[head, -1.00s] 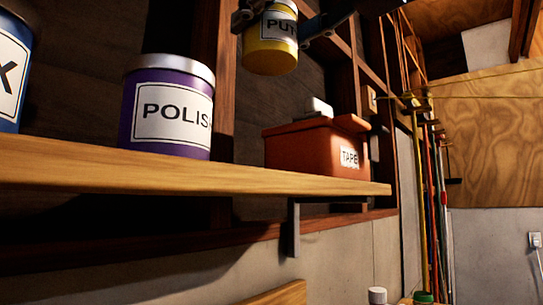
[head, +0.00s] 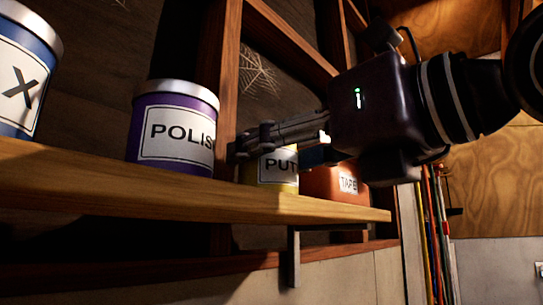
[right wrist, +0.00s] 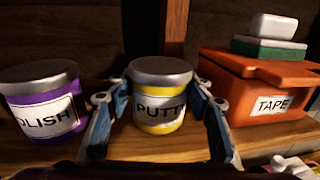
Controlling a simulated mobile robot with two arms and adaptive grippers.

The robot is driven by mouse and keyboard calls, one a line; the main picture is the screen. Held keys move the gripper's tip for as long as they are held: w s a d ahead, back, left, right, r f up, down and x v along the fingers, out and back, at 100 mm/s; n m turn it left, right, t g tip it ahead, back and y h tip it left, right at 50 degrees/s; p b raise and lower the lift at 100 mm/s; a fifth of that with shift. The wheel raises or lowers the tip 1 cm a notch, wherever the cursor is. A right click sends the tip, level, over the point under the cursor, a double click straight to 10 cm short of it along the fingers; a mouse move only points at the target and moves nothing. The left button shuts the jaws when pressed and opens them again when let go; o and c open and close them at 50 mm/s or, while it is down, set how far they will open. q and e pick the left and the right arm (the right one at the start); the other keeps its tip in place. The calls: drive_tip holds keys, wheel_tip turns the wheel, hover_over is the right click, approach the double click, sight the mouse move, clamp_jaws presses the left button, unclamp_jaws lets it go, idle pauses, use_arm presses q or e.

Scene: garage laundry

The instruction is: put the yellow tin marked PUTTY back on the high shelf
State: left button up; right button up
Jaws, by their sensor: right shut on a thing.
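The yellow tin marked PUTTY (head: 279,172), with a grey lid, is upright at the high shelf (head: 205,195), between the purple POLISH tin and the orange TAPE box. My right gripper (head: 272,148) reaches in from the right, and its fingers hide the tin's top in the head view. In the right wrist view the tin (right wrist: 160,112) is between the two fingers, which are shut on it. Its base looks level with the shelf board; I cannot tell whether it bears fully on it. My left gripper is not in view.
The purple POLISH tin (head: 172,128) stands close on the left, with a blue tin (head: 22,75) farther left. The orange TAPE box (head: 335,184) is close on the right; a green and white stack (right wrist: 270,40) sits on its lid. A wooden upright (head: 222,70) rises behind.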

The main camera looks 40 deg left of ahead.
drive_tip(key=shift+f, duration=0.15)
drive_tip(key=o, duration=1.5)
drive_tip(key=shift+c, duration=0.2)
drive_tip(key=shift+d, duration=0.15)
drive_tip(key=b+v, duration=0.4)
drive_tip(key=v, duration=0.7)
drive_tip(key=shift+s+d, duration=0.2)
drive_tip(key=shift+d, duration=0.15)
